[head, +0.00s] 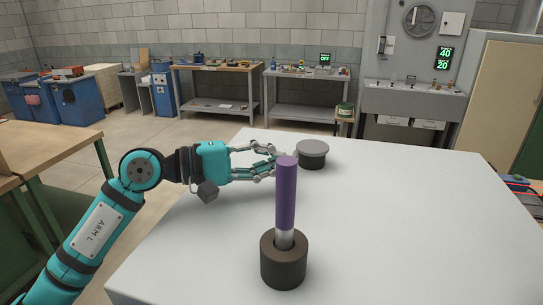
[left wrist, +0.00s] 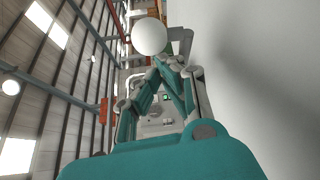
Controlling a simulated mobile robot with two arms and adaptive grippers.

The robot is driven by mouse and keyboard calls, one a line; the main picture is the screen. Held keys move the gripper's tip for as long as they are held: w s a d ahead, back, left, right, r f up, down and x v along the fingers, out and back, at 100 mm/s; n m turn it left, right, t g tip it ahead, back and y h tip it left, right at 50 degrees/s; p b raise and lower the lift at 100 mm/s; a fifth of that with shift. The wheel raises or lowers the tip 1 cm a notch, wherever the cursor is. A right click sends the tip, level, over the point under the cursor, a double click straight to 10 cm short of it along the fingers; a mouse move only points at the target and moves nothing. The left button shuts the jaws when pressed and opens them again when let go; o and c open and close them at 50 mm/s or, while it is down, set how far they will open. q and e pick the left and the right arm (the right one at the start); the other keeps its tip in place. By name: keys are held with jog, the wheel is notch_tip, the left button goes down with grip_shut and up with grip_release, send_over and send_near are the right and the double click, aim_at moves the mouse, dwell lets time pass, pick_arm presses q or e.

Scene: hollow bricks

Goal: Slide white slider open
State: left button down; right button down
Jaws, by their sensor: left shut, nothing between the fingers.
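My left gripper (head: 274,162) reaches in from the left above the white table. It is shut and empty, its fingertips beside the top of the purple stick in the head view. In the left wrist view my gripper (left wrist: 168,68) points away, with a round white knob (left wrist: 149,36) just beyond the fingertips. I cannot tell whether they touch, or whether this knob is the white slider. No slider track shows clearly in the head view; part may be hidden behind the fingers and stick. My right gripper is not in view.
A purple stick (head: 286,195) with a metal lower part stands upright in a dark hollow cylinder (head: 284,268) on the white table (head: 400,230). A grey-topped round dark piece (head: 312,156) stands behind. The table's right side is clear. Workbenches (head: 215,70) line the far wall.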

pick_arm(q)
jog(key=s+b, duration=0.1)
jog(key=s, duration=0.1)
jog(key=s+a+b, duration=0.1)
jog(key=s+b, duration=0.3)
jog(key=s, duration=0.1)
jog(key=shift+s+a+f, duration=0.1)
jog(key=shift+a+f, duration=0.05)
jog(key=shift+a, duration=0.15)
jog(key=shift+s, duration=0.25)
jog(key=shift+w+r, duration=0.1)
jog(key=shift+r, duration=0.1)
jog(key=v, duration=1.2)
jog(key=shift+f, duration=0.1)
